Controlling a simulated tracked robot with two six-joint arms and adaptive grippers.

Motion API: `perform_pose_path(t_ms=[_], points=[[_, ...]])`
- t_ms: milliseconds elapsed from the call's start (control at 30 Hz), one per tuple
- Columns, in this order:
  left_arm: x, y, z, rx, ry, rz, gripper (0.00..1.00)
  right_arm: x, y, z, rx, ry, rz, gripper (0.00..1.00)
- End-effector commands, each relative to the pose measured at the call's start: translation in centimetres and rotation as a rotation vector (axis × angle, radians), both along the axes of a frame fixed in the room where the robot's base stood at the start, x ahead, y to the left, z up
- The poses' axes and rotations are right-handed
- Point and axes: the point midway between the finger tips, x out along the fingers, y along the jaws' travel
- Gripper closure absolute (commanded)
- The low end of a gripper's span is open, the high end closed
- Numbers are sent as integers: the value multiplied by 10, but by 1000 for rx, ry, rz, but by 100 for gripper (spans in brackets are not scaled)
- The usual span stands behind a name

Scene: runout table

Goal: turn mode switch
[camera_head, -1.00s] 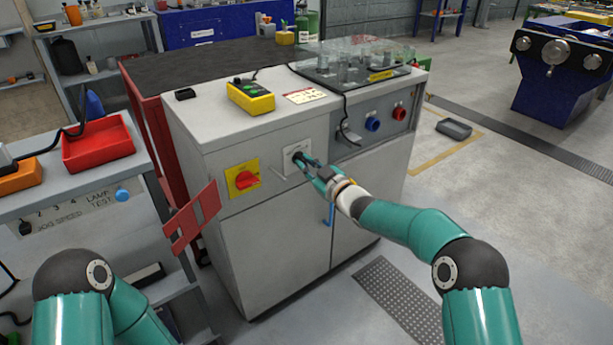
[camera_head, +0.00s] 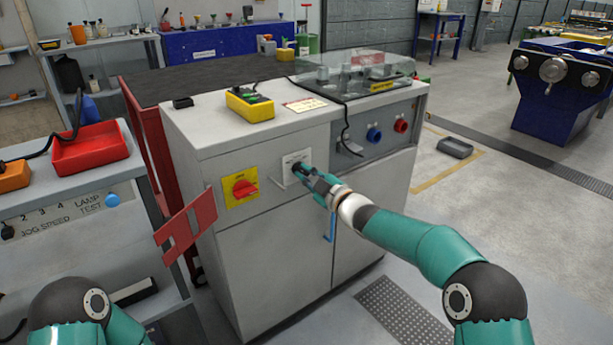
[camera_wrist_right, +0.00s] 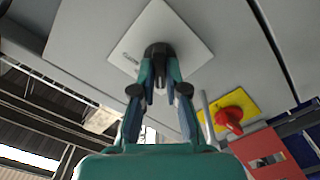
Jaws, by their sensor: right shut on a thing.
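The mode switch is a small dark knob (camera_wrist_right: 158,50) on a white square plate (camera_head: 296,160) on the front of the grey cabinet (camera_head: 262,255). The plate also shows in the right wrist view (camera_wrist_right: 190,38), tilted in the picture. My right gripper (camera_head: 300,170) is at the plate; in the right wrist view its fingertips (camera_wrist_right: 158,70) are closed on the sides of the knob. The fingers hide part of the knob, and its pointer direction cannot be read. My left arm shows at the lower left of the head view, but its gripper is out of view.
A red rotary switch (camera_head: 243,188) on a yellow plate is left of the mode switch. A blue handle (camera_head: 329,225) hangs below my right wrist. A blue knob (camera_head: 374,135) and a red knob (camera_head: 401,125) are to the right. A red bracket (camera_head: 186,228) sticks out at left.

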Motion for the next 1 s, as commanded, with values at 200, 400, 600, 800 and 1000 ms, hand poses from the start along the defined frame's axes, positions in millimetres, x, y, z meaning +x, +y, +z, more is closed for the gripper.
perform_pose_path(t_ms=[200,400,600,800,1000], points=[[0,0,0,0,0,0,60,-1,4,-1,0,2,6,71],[0,0,0,0,0,0,60,-1,2,-1,0,1,4,62],[0,0,1,0,0,0,60,-1,0,-1,1,2,2,62],[0,0,1,0,0,0,60,-11,-8,0,2,3,1,62],[0,0,1,0,0,0,60,-34,-25,-1,1,5,1,62]])
